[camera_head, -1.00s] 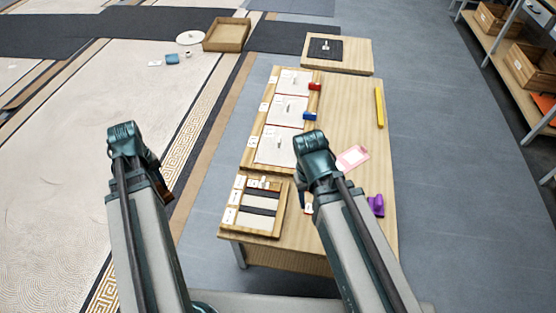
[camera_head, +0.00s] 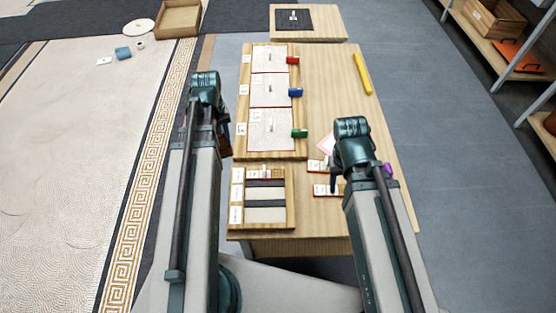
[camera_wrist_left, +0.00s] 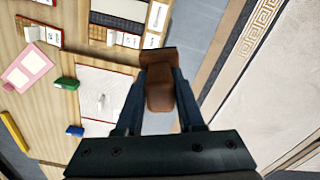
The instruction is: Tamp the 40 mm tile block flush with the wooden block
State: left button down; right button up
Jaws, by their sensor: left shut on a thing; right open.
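My left gripper (camera_wrist_left: 160,82) is shut on a brown wooden block (camera_wrist_left: 161,98) with a wider end, held between the fingers in the left wrist view. In the head view my left gripper (camera_head: 225,128) is left of the table, beside the panels; the block is mostly hidden by the arm. My right gripper (camera_head: 334,178) is open over the table's right part. A tray (camera_head: 291,213) with dark and pale strips lies at the table's near left, and shows at the top of the wrist view (camera_wrist_left: 148,18). Labels are too small to read, so I cannot tell which piece is the 40 mm tile block.
White panels in a wooden frame (camera_head: 243,120) have red (camera_head: 293,60), blue (camera_head: 295,92) and green (camera_head: 299,133) pieces at their right edge. A pink card (camera_wrist_left: 27,68), a yellow bar (camera_head: 362,73) and small white pieces lie on the table. Shelves stand at right.

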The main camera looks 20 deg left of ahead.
pick_arm(q)
jog(key=w+d+f+m+b, duration=0.2)
jog(key=w+d+f+b, duration=0.1)
jog(key=d+f, duration=0.3)
jog(key=w+d+f+m+b, duration=0.2)
jog(key=w+d+f+b, duration=0.2)
jog(key=d, duration=0.6)
notch_tip(320, 180, down, 2)
jog(key=shift+w+m+b, duration=0.15)
jog(key=shift+m+b, duration=0.15)
jog(key=shift+b, duration=0.9)
pick_arm(e)
notch_tip(320, 180, down, 12)
pick_arm(q)
jog(key=shift+f, duration=0.1)
pick_arm(e)
jog(key=shift+f, duration=0.1)
pick_arm(q)
notch_tip(320, 180, down, 6)
jog(key=b, duration=0.6)
pick_arm(e)
notch_tip(320, 180, down, 6)
jog(key=shift+r, duration=0.15)
pick_arm(q)
jog(key=shift+f+b, duration=0.6)
jog(key=shift+b, duration=0.15)
pick_arm(e)
jog(key=shift+f, duration=0.7)
pick_arm(q)
jog(key=shift+r, duration=0.1)
